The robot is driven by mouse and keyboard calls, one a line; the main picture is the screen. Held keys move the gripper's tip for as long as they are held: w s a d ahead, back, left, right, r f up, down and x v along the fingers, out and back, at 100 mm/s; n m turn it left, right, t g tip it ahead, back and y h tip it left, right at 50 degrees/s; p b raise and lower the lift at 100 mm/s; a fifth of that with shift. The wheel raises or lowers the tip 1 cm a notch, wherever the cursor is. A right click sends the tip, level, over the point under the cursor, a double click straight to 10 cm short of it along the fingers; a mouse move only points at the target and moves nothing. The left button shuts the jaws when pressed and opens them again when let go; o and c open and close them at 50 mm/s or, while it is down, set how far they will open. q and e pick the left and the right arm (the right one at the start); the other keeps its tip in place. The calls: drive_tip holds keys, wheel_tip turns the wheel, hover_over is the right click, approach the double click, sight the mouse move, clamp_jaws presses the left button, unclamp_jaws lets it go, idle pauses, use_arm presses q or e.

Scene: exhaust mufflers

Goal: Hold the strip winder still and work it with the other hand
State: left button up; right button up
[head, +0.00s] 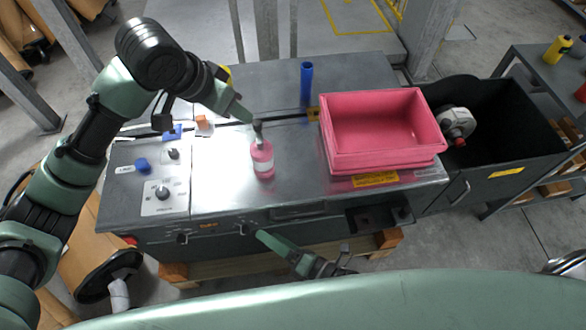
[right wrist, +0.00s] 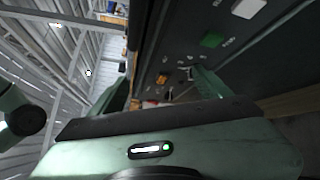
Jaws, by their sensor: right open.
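No thing is plainly recognisable as the strip winder. A grey-white round device with a red end (head: 455,123) sits at the left side of the black bin, right of the pink trays. A pink bottle with a pale label (head: 262,160) stands upright on the metal bench top. My left gripper (head: 257,125) is at the bottle's dark top; whether it grips it is unclear. My right gripper (head: 258,235) is open, low at the bench's front panel near a dark knob (head: 243,228). In the right wrist view its two fingers (right wrist: 165,95) stand apart with nothing between them.
Stacked pink trays (head: 385,165) stand on the bench's right. A blue tube (head: 306,84) stands behind the bottle. A control plate with knobs (head: 163,190) is at the left, and a black bin (head: 510,155) at the right. The bench top between bottle and trays is clear.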

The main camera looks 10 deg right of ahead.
wheel_tip(320, 180, up, 13)
drive_tip(key=a+n+y, duration=0.1)
drive_tip(key=n+y, duration=0.4)
drive_tip(key=n, duration=0.4)
drive_tip(key=n+h, duration=0.3)
drive_tip(key=n, duration=0.2)
approach(271, 158)
drive_tip(key=a, duration=0.1)
drive_tip(key=w+a, duration=0.1)
drive_tip(key=a, duration=0.1)
drive_tip(key=shift+w+a, duration=0.1)
drive_tip(key=shift+w, duration=0.15)
drive_tip(key=shift+w+h, duration=0.3)
drive_tip(key=shift+w, duration=0.05)
drive_tip(key=shift+w+a+r, duration=0.1)
drive_tip(key=shift+w+a, duration=0.1)
drive_tip(key=shift+w, duration=0.1)
drive_tip(key=x, duration=0.6)
drive_tip(key=shift+w+a, duration=0.2)
drive_tip(key=shift+w, duration=0.05)
drive_tip(key=c, duration=1.6)
